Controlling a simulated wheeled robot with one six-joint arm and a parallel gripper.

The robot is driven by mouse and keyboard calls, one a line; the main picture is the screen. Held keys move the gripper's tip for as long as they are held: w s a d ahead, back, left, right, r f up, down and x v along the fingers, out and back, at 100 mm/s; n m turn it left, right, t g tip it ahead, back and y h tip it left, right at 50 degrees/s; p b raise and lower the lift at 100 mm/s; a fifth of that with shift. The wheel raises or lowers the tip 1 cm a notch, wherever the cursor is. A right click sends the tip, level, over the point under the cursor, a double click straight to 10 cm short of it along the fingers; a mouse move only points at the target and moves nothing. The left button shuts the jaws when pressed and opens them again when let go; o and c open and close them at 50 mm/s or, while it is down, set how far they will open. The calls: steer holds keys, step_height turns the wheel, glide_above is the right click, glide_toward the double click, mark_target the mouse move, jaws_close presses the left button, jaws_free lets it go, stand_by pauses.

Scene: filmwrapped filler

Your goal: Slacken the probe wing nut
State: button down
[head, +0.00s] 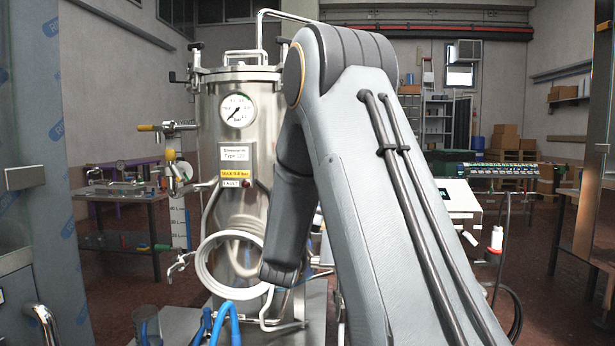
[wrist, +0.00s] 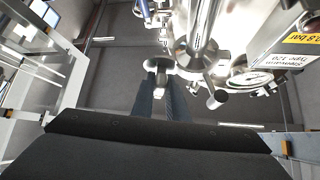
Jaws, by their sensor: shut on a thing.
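In the wrist view, my gripper (wrist: 160,92) reaches up from the bottom with two dark fingers. They are shut on a small silver metal piece, which I take to be the probe wing nut (wrist: 158,66). It sits beside a shiny steel fitting (wrist: 195,55) on the steel vessel. The nut's wings are partly covered by the fingertips, so its turn cannot be told. In the head view, the steel vessel (head: 245,130) stands left of my arm. My arm hides the gripper and the nut there.
The vessel carries a round gauge (head: 238,110) and yellow-handled valves (head: 172,127) on its left. A coiled white hose (head: 222,277) hangs low in front, with blue hoses (head: 228,318) below. A workbench (head: 125,215) stands at left and a machine (head: 458,205) at right.

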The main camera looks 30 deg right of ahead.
steer(key=c, duration=2)
jaws_free()
steer(key=shift+m+g+h, duration=0.3)
steer(key=shift+m+g, duration=0.1)
steer(key=shift+m, duration=0.1)
